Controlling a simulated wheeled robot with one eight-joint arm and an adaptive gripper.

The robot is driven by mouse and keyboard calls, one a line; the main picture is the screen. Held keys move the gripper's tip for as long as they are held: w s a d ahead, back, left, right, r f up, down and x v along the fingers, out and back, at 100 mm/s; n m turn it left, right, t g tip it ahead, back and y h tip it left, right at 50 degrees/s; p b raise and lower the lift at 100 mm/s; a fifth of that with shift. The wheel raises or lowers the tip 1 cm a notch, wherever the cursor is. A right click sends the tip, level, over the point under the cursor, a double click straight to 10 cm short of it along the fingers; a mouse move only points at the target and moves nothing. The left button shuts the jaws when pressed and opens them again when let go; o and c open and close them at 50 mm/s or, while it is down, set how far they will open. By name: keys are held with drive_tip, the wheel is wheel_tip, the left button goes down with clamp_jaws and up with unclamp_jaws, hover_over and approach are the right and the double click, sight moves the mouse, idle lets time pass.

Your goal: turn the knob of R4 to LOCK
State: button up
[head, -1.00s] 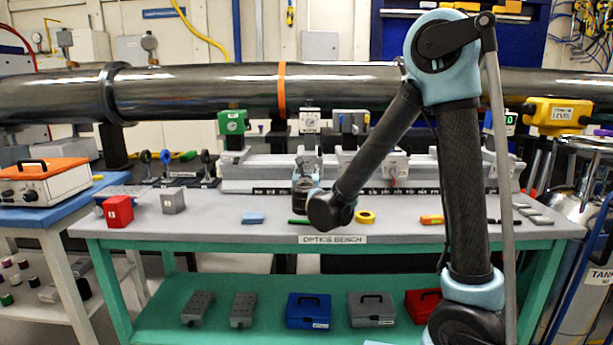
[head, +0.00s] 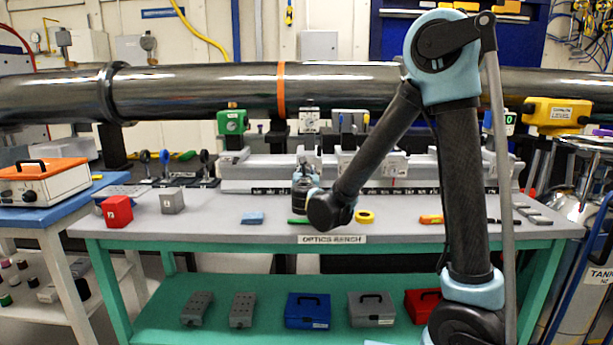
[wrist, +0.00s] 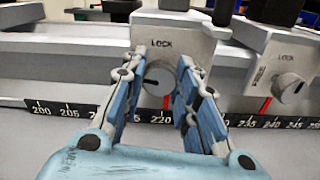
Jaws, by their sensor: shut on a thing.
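In the wrist view a round grey knob (wrist: 159,83) sits on the front of a light grey rail carrier (wrist: 178,42), under the word LOCK. Its dark pointer mark points left, with the LOCK label above it. My gripper (wrist: 159,88) has its two blue-padded fingers on either side of the knob and is shut on it. In the head view my gripper (head: 305,172) is at the front of the rail, partly hidden by my arm. No R4 label is readable on this carrier.
A second carrier knob (wrist: 291,88), also marked LOCK, is close on the right. The scale strip (wrist: 62,110) runs below the carriers. A yellow tape roll (head: 365,216) and a blue block (head: 252,218) lie on the optics bench (head: 210,228). The beam pipe (head: 200,88) passes above.

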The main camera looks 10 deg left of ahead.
drive_tip(key=m, duration=0.8)
drive_tip(key=shift+d, duration=0.15)
drive_tip(key=shift+d+f+m, duration=0.1)
drive_tip(key=shift+m, duration=1.95)
drive_tip(key=shift+f+m, duration=0.1)
drive_tip(key=shift+m, duration=1.95)
drive_tip(key=o, duration=1.1)
drive_tip(key=shift+c, duration=0.2)
